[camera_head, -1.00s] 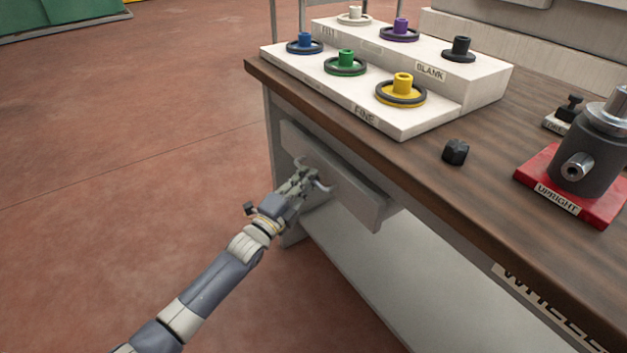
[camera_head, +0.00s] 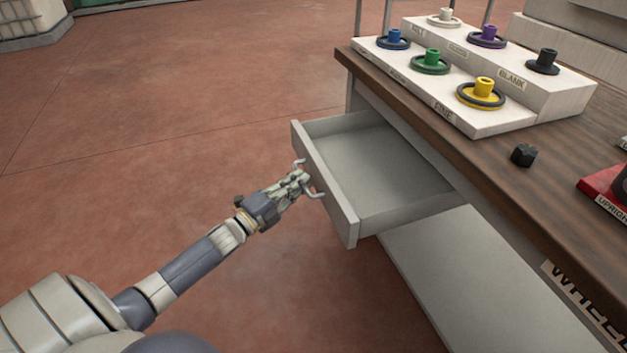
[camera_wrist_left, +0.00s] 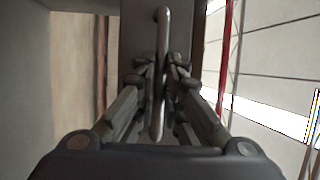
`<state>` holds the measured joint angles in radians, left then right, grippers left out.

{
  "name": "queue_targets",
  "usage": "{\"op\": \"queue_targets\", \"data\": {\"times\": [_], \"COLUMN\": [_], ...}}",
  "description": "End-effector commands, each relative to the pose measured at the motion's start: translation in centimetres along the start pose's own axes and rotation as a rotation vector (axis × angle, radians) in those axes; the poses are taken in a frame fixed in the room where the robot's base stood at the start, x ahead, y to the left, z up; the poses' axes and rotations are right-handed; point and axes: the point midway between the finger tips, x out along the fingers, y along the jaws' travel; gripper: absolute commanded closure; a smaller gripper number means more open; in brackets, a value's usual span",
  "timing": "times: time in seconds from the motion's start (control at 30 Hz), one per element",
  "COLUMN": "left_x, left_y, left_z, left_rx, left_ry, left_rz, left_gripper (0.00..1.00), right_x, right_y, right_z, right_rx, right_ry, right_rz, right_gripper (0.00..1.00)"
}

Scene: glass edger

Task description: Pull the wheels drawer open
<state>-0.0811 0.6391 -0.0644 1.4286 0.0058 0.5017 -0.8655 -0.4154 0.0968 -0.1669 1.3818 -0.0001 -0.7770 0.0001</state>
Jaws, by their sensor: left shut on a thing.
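The wheels drawer (camera_head: 325,186) is a grey box drawer under the wooden bench top. It stands well out of the bench, and its visible inside is empty. My left gripper (camera_head: 304,182) is at the drawer's front face, shut on its metal bar handle. In the left wrist view the handle (camera_wrist_left: 161,75) runs upright between the two fingers (camera_wrist_left: 160,85), with the drawer front behind it. My right gripper is in neither view.
The wooden bench (camera_head: 470,150) carries a stepped white rack (camera_head: 480,118) with several coloured wheels. A black knob-like piece (camera_head: 523,155) and a red base (camera_head: 606,190) are also on top. A grey shelf (camera_head: 470,280) lies below the drawer. The floor at left is clear.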

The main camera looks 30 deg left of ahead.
Motion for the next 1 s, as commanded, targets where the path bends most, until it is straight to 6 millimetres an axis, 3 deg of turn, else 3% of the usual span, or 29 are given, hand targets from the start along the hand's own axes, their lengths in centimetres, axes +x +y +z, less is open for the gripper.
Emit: {"op": "queue_targets", "data": {"times": [0.43, 0.5, 0.57, 1.0], "left_x": [-0.50, -0.49, -0.49, -1.15], "left_y": [0.02, 0.02, 0.01, 0.02], "left_z": [0.23, 0.23, 0.25, 0.25], "left_rx": [0.001, 0.001, 0.001, 0.000], "left_ry": [0.002, 0.002, 0.002, 0.001], "left_rz": [0.001, 0.001, 0.001, 0.001], "left_gripper": [1.00, 0.79, 0.70, 0.70], "right_x": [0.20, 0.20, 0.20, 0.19], "right_y": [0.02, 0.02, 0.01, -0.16], "right_z": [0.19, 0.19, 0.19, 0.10], "right_rx": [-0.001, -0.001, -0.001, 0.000], "right_ry": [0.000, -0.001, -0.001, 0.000], "right_rz": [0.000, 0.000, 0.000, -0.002], "right_gripper": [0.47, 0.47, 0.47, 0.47]}}
